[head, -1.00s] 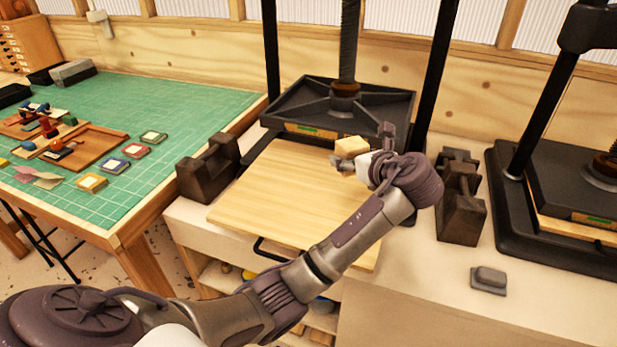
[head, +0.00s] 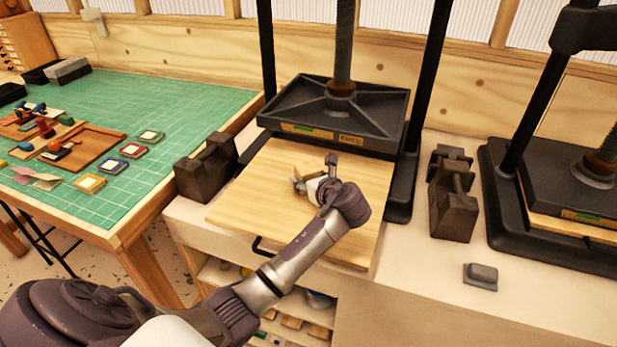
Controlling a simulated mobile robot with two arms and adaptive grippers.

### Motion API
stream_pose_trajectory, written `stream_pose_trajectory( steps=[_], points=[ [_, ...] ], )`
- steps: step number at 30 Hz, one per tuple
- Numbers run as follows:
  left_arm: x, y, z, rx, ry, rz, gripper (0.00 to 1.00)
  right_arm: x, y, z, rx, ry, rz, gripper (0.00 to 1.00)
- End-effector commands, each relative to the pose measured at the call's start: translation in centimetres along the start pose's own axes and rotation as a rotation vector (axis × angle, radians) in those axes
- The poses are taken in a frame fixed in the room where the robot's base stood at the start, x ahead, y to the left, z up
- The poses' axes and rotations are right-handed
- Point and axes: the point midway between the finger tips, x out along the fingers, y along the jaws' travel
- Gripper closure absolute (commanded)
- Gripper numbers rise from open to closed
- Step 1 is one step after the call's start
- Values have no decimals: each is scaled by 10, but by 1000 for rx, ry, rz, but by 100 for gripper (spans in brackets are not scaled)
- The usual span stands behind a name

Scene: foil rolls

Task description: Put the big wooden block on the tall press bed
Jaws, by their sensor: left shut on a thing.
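The press bed is a pale wooden board (head: 258,202) pulled out in front of the tall press (head: 335,110), below its raised dark plate. My left gripper (head: 312,186) is over the middle of the board and shut on the wooden block (head: 299,184). The block is mostly hidden by the gripper and blends with the board, so I cannot tell whether it touches the board. My right gripper is not in view.
Dark metal weights stand left (head: 206,168) and right (head: 453,200) of the board. A second press (head: 560,190) is at the right. A small grey block (head: 481,275) lies on the bench. A green cutting mat (head: 190,105) with stamps and pads is at the left.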

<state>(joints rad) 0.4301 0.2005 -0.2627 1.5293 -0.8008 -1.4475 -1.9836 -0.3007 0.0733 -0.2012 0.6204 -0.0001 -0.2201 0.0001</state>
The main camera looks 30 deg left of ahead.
Motion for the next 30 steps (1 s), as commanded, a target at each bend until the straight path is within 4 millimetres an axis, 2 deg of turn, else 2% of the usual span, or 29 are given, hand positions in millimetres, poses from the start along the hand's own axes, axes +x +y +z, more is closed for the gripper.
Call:
stream_pose_trajectory(
  steps=[7,8,12,23,26,30],
  points=[
    [0,0,-1,0,-1,0,76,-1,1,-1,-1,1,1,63],
    [1,0,-2,-1,-1,0,37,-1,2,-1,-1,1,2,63],
    [1,0,-2,-1,-1,0,13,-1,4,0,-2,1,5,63],
    [0,0,0,-2,-1,-1,13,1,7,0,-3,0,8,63],
    [-10,-1,1,-1,-2,-3,13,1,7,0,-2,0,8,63],
    [-36,-2,0,-3,0,-6,13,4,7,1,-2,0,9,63]
  ],
)
